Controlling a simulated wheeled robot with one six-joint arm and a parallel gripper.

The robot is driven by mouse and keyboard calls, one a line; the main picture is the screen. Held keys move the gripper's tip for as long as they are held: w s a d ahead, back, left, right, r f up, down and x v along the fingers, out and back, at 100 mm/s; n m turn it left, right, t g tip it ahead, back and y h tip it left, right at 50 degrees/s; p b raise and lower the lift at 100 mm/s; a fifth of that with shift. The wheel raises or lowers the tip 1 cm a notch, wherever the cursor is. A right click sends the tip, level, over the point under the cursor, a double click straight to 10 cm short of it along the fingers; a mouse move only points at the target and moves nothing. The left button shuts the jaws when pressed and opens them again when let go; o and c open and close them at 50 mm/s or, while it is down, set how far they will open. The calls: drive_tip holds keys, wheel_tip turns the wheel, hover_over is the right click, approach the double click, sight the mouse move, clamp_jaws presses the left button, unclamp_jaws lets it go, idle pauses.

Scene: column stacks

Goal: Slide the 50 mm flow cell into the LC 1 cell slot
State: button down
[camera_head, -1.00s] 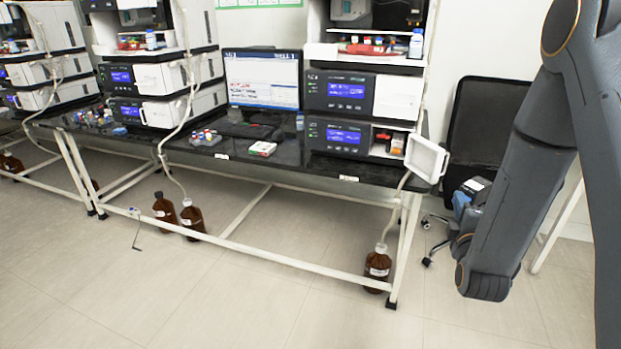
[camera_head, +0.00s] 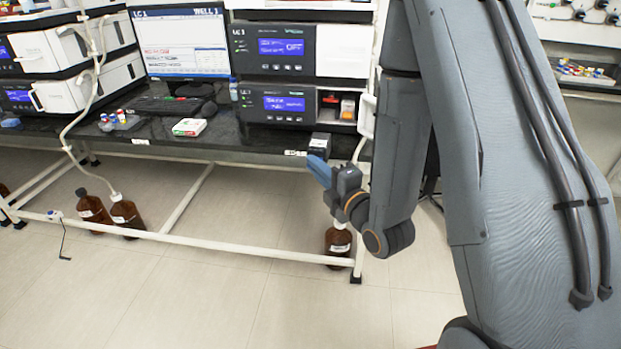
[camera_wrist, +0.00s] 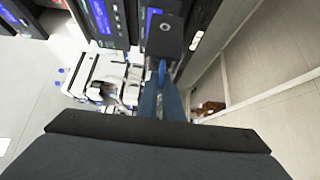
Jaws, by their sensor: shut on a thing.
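My gripper (camera_head: 322,172) with blue fingers is shut on a dark block with a pale label, which I take as the 50 mm flow cell (camera_head: 319,144). It is held at the bench's front edge, below the LC 1 stack. In the wrist view the block (camera_wrist: 165,36) shows beyond the blue fingertips (camera_wrist: 160,75), its dark face towards me. The lower LC 1 unit (camera_head: 277,103) has an open bay (camera_head: 338,106) on its right, with orange-red and white parts inside. The cell slot itself cannot be made out. The bay's white door (camera_head: 367,115) stands open at the right.
A brown bottle (camera_head: 338,245) stands on the floor below my gripper. A tube runs down beside the door.

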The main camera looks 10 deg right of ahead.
drive_tip(key=shift+n+y, duration=0.3)
drive_tip(key=shift+y, duration=0.1)
drive_tip(key=shift+w+d+f+b, duration=0.1)
drive_tip(key=shift+w+d+b, duration=0.95)
drive_tip(key=shift+w, duration=3.1)
drive_tip(key=shift+w+d+r+b, duration=0.1)
drive_tip(key=shift+w+d+b, duration=0.95)
drive_tip(key=shift+w, duration=3.15)
drive_tip(key=shift+w+d+f+b, duration=0.1)
drive_tip(key=shift+w+d+b, duration=0.45)
drive_tip(key=shift+w+d, duration=2.3)
drive_tip(key=w+a, duration=0.2)
drive_tip(key=shift+w+a+f, duration=0.3)
drive_tip(key=c, duration=1.8)
unclamp_jaws()
drive_tip(key=shift+c, duration=0.2)
